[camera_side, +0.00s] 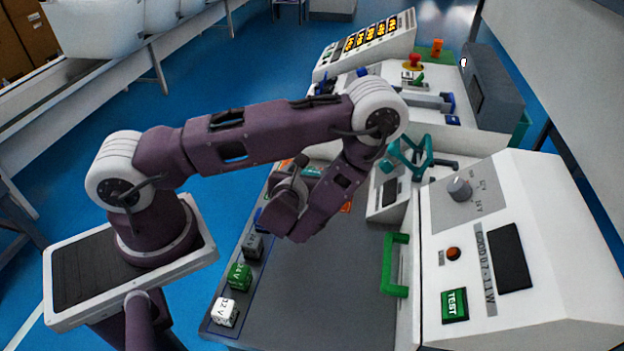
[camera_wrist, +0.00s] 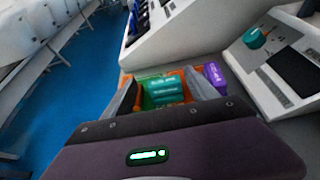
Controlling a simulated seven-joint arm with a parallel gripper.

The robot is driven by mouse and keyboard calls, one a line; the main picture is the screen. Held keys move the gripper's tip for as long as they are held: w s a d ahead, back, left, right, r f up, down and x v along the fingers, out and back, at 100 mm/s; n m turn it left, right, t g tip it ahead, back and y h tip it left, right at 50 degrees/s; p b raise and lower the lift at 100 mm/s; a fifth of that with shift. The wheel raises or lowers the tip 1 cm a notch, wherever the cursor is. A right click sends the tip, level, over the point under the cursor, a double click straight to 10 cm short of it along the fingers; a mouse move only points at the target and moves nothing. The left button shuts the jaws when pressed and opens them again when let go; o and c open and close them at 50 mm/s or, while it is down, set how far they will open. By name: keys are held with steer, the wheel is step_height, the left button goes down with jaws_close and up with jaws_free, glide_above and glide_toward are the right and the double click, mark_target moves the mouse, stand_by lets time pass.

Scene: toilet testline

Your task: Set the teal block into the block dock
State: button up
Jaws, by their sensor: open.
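The teal block (camera_wrist: 165,88) shows in the wrist view between the grey fingers of my gripper (camera_wrist: 164,95), with pale lettering on it. In the side view a small teal patch (camera_side: 312,172) shows just beyond my gripper (camera_side: 291,183). My gripper is open, with a finger on either side of the block; I cannot tell whether either finger touches it. Orange and green surfaces lie around the block in the wrist view. I cannot make out the block dock for certain, as my arm covers part of the bench.
A purple block (camera_wrist: 215,77) lies right of my fingers. A green handle (camera_side: 395,265) and a white test console (camera_side: 530,240) stand right. The grey bench middle (camera_side: 320,300) is clear.

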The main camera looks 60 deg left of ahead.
mark_target(314, 172)
step_height(314, 172, down, 3)
steer(key=shift+a+f, duration=0.1)
steer(key=shift+f, duration=0.05)
steer(key=x, duration=0.7)
steer(key=shift+w, duration=0.15)
steer(key=c, duration=1.4)
steer(key=shift+o, duration=0.2)
step_height(314, 172, up, 10)
steer(key=d, duration=0.1)
steer(key=d+r+m+t+h, duration=0.1)
steer(key=d+r, duration=0.3)
steer(key=d, duration=0.2)
steer(key=d+r+m+t+h, duration=0.1)
steer(key=d+r+m+h, duration=0.1)
steer(key=d+r, duration=0.2)
steer(key=d, duration=0.3)
steer(key=shift+s+r, duration=0.25)
steer(key=shift+s, duration=0.15)
